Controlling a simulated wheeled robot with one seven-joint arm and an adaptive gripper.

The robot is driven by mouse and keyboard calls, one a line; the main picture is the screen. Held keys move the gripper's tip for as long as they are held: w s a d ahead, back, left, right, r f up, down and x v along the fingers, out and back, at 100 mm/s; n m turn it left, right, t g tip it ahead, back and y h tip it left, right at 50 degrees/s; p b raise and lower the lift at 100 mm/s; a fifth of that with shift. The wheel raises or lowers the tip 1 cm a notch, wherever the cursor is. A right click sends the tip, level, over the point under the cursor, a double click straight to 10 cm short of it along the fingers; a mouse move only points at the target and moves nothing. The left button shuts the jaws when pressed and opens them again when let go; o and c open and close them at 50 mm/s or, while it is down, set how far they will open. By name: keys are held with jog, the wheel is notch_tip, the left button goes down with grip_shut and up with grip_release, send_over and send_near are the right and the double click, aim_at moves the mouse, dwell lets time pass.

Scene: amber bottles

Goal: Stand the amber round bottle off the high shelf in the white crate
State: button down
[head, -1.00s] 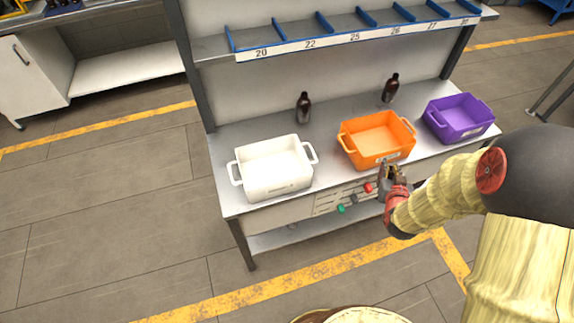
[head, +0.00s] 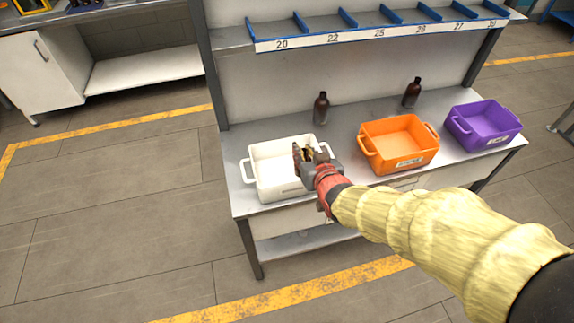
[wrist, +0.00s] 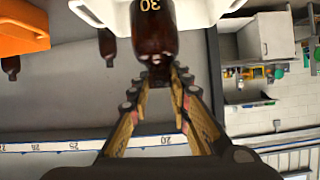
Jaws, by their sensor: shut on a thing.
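My gripper (head: 306,153) is over the right part of the white crate (head: 250,170) in the head view. In the wrist view my gripper (wrist: 160,82) is shut on the neck of an amber round bottle (wrist: 152,32) marked 30. That view is upside down, and the bottle's body extends away from the fingers toward the white crate (wrist: 200,12). Its base is cut off by the picture edge, so I cannot tell whether it touches the crate floor. In the head view the held bottle is largely hidden by my gripper.
Two other dark bottles, one left (head: 321,108) and one right (head: 412,92), stand at the back of the bench. An orange crate (head: 398,160) and a purple crate (head: 487,140) stand right of the white crate. A numbered high shelf (head: 375,32) with blue dividers runs above.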

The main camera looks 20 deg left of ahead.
jog(key=w+a+f+b, duration=0.1)
jog(key=w+a+f, duration=0.1)
jog(key=w+f, duration=0.1)
jog(key=w+a+f+b, duration=0.2)
jog(key=w+a+f, duration=0.1)
jog(key=f, duration=0.2)
jog(key=w+a+f+b, duration=0.2)
jog(key=w+a+f, duration=0.1)
jog(key=f, duration=0.1)
jog(key=shift+w+f, duration=0.2)
jog(key=shift+f, duration=0.1)
jog(key=c, duration=1.6)
grip_release()
jog(key=shift+c, duration=0.2)
